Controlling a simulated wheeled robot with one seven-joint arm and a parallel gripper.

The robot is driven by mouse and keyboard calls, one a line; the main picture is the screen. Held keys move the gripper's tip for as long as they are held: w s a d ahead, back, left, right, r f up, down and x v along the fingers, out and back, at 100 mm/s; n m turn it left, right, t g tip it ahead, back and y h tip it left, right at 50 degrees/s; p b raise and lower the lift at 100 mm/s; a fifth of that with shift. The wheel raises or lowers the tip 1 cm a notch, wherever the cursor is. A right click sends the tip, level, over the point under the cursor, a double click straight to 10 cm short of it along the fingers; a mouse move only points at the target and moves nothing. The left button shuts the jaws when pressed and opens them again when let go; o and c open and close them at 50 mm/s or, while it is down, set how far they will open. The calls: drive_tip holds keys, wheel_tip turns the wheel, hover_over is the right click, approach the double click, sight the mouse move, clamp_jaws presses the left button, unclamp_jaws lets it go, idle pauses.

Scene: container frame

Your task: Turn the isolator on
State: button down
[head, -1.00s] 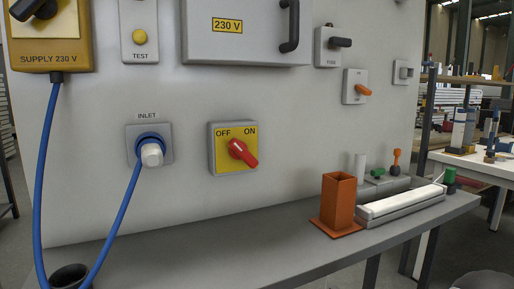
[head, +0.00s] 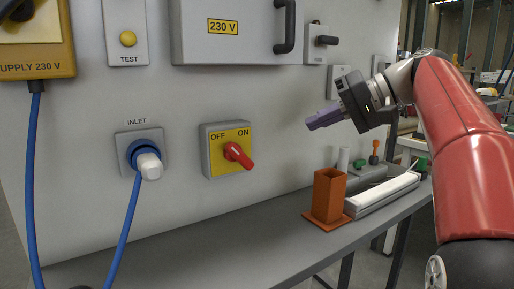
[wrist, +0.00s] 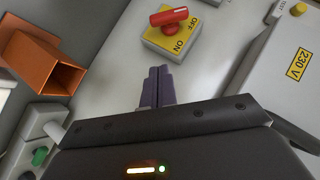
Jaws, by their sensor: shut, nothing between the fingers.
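The isolator (head: 209,160) is a grey box with a yellow face on the wall panel, marked OFF on the left and ON on the right. Its red knob (head: 238,155) slants, with its long end toward the lower right, below the word ON. My gripper (head: 311,124) is to the right of the isolator and slightly higher, apart from it, with purple fingers shut and empty. In the wrist view the isolator (wrist: 165,43) and its red knob (wrist: 170,16) show at the top, beyond the shut fingertips (wrist: 159,70).
A blue cable plugs into the inlet (head: 140,150) left of the isolator. The 230 V cabinet (head: 235,48) with a dark handle is above. An orange square holder (head: 328,196) and a white-topped tray (head: 385,194) stand on the grey shelf (head: 220,245). The wall around the isolator is clear.

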sight(237, 155)
drive_tip(key=shift+r, duration=0.15)
drive_tip(key=s+f+b+x, duration=0.1)
drive_tip(key=s+b+x, duration=0.1)
drive_tip(key=x, duration=1.1)
drive_tip(key=shift+s+f, duration=0.15)
drive_tip(key=shift+s, duration=0.15)
